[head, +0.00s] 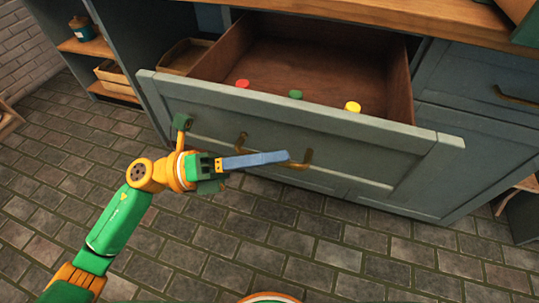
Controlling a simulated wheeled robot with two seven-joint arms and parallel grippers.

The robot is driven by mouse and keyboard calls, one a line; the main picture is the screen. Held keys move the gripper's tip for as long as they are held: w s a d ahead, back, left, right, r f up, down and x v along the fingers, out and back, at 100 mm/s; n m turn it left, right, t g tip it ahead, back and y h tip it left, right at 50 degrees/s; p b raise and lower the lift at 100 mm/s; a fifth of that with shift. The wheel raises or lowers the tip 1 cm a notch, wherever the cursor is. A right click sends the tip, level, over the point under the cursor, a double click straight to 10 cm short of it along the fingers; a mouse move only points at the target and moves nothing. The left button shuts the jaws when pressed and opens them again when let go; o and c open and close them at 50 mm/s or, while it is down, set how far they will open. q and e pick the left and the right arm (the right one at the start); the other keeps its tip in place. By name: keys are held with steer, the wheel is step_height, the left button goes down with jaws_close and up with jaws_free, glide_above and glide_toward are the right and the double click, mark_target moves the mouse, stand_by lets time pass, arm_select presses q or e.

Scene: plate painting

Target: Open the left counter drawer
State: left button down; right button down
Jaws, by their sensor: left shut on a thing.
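The left counter drawer (290,118) is pulled well out of the blue-grey counter, and its brown wooden inside shows. Its brass handle (303,163) is on the front panel, partly hidden behind my gripper. My left gripper (283,158) is at the handle, with its long blue-grey fingers lying along it, shut on it. My right gripper is not in view.
Red (243,84), green (295,94) and yellow (352,106) tops show in the drawer behind its front panel. A closed drawer with a handle (515,97) is at the right. Open shelves (88,47) stand at the left. The tiled floor (330,250) in front is clear.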

arm_select(q)
steer(key=c, duration=0.9)
jaws_free()
steer(key=shift+a+f, duration=0.1)
steer(key=shift+a, duration=0.1)
steer(key=b+v, duration=0.1)
steer(key=v, duration=0.5)
steer(key=shift+a+b, duration=0.3)
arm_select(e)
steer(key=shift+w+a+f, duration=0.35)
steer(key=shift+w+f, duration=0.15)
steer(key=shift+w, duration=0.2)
